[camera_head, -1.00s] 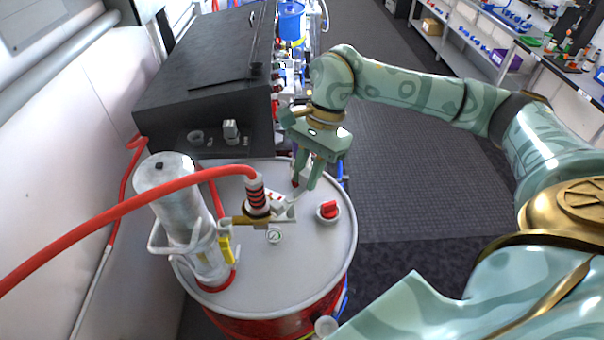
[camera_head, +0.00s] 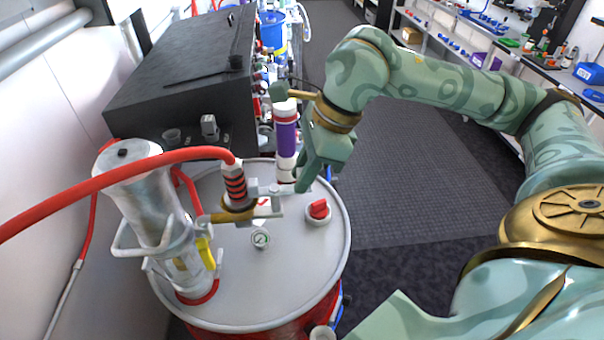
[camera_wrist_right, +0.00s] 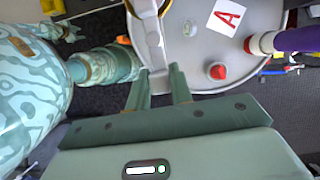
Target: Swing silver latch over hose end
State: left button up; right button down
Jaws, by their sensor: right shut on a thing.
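The red hose (camera_head: 110,190) ends in a red-and-black ribbed fitting (camera_head: 235,186), seated in a brass collar on the drum top. The silver latch (camera_head: 268,189) is a thin bar reaching from beside this hose end to my right gripper (camera_head: 301,186). My right gripper is shut on the latch's free end. In the right wrist view, the latch (camera_wrist_right: 151,38) runs up from between the fingers (camera_wrist_right: 164,82) to a gold ring at the top edge. The fingers partly hide the held tip. My left gripper is not in view.
The drum lid (camera_head: 215,300) carries a red knob (camera_head: 318,209), a small gauge (camera_head: 260,239) and a silver cylinder (camera_head: 150,205). A dark box (camera_head: 190,80) is at the back left. Open floor (camera_head: 400,160) lies right.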

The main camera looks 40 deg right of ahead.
jog(key=shift+s+m, duration=0.1)
jog(key=shift+m, duration=0.3)
jog(key=c, duration=1.2)
grip_release()
jog(key=shift+c, duration=0.2)
jog(key=p+v, duration=0.1)
jog(key=v, duration=1.5)
jog(key=shift+s+r, duration=0.2)
jog(key=shift+r, duration=0.05)
jog(key=shift+a, duration=0.1)
